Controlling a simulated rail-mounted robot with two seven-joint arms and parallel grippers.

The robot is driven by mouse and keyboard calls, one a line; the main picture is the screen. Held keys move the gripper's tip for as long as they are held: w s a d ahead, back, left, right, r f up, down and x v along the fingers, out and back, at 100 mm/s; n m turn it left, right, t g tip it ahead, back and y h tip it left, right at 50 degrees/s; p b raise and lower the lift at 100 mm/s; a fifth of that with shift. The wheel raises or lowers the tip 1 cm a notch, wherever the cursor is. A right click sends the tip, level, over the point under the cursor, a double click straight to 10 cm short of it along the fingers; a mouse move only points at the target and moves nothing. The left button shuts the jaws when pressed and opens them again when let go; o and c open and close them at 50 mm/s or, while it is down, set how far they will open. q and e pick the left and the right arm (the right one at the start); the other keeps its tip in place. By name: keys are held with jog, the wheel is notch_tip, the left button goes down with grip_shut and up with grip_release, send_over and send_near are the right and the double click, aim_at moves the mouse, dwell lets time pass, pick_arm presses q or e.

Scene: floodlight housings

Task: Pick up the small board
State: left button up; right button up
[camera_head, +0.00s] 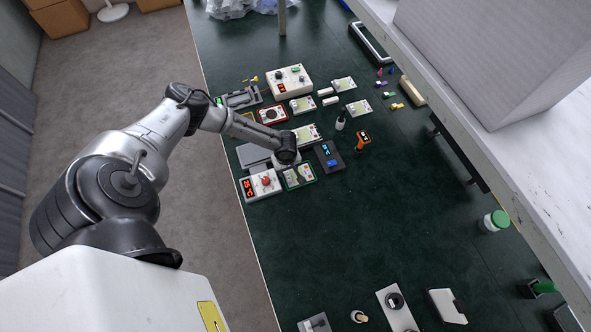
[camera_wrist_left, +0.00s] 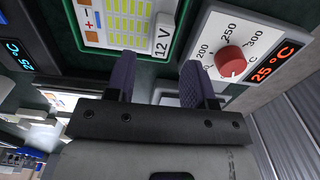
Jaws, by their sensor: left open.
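A small board (camera_head: 299,176) with a green edge lies on the dark green bench, beside the end of my left arm. In the left wrist view this board (camera_wrist_left: 125,22) shows rows of yellow cells, plus and minus marks and a white "12 V" block, just beyond the fingertips. My left gripper (camera_head: 287,162) is low over the bench; its two purple-grey fingers (camera_wrist_left: 160,78) are apart with nothing clearly held between them. Similar small boards lie farther back, one (camera_head: 302,104) near the white box and one (camera_head: 343,84) to its right. My right gripper is not in view.
A white temperature controller (camera_head: 261,185) with a red knob stands left of the board, close to a finger in the wrist view (camera_wrist_left: 235,50). A dark device with a blue display (camera_head: 329,156) is at its right. The bench's middle is clear; a shelf (camera_head: 480,120) overhangs the right.

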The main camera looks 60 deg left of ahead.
aim_at(287, 173)
pick_arm(q)
jog(key=shift+f+b, duration=0.3)
jog(key=shift+f, duration=1.7)
jog(key=shift+c, duration=0.4)
jog(key=shift+a, duration=0.1)
grip_shut()
